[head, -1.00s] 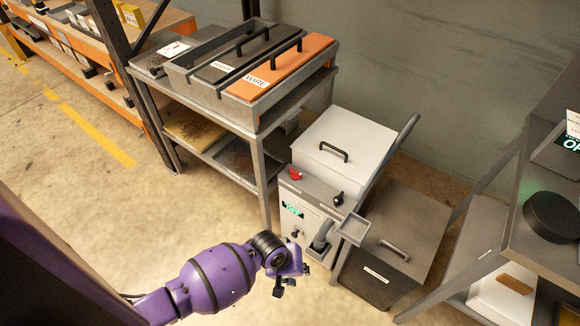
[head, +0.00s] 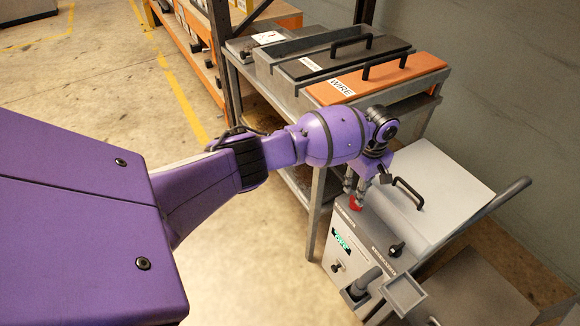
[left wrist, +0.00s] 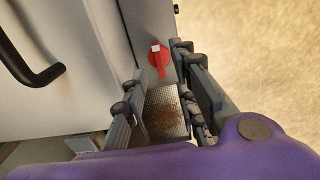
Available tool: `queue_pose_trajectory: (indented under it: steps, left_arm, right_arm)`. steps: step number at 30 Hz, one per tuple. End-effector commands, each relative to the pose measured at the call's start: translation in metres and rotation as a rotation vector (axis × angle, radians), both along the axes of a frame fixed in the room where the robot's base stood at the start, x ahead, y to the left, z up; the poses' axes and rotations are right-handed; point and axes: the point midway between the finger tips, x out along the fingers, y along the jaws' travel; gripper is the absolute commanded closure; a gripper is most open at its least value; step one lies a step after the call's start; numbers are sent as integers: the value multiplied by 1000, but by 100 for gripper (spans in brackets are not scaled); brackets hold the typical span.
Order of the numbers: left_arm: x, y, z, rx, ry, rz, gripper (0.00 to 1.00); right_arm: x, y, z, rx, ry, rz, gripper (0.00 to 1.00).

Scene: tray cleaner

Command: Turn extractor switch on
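The extractor machine (head: 440,192) is a light grey box with a lid and black handle, standing beside the shelf table. A red rotary switch (head: 356,204) sits on its top front strip; it also shows in the left wrist view (left wrist: 158,58) with a white mark at one end. My left gripper (head: 358,190) is right at the red switch in the head view. In the left wrist view the left gripper (left wrist: 162,100) has its fingers spread apart with nothing between them, the switch just beyond the tips. Contact cannot be told. My right gripper is not in view.
A black knob (head: 396,249) and a lit green display (head: 342,240) are on the machine's front. A small grey tray (head: 404,293) juts out at the front. The table with the orange WIRE lid (head: 378,78) stands close behind my left arm.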

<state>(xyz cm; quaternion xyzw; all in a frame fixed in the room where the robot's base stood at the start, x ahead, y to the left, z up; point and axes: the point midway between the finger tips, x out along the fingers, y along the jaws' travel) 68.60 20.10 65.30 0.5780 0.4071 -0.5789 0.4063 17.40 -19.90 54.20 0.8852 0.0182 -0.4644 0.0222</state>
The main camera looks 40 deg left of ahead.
Motion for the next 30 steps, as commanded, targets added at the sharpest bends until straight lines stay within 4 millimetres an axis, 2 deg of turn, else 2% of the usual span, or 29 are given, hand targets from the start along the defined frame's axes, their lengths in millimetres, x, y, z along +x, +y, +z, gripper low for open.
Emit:
queue_pose_trajectory:
  steps: [3,9,13,20,21,27,30]
  left_arm:
    - [1,-1,-22,0,0,-1,73]
    - [1,-1,-47,0,-2,-2,73]
    - [2,-1,-54,0,-4,-3,73]
    - [2,-1,-54,-1,-5,-4,73]
    - [2,-1,-54,-1,-5,-4,75]
    - [2,-1,-54,-1,-5,-4,100]
    - [2,-1,-54,-1,-5,-3,100]
  right_arm:
    - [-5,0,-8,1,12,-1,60]
    - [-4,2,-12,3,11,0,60]
    - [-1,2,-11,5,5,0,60]
    - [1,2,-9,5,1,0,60]
    - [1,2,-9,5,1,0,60]
    - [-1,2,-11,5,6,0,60]
    - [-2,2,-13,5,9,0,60]
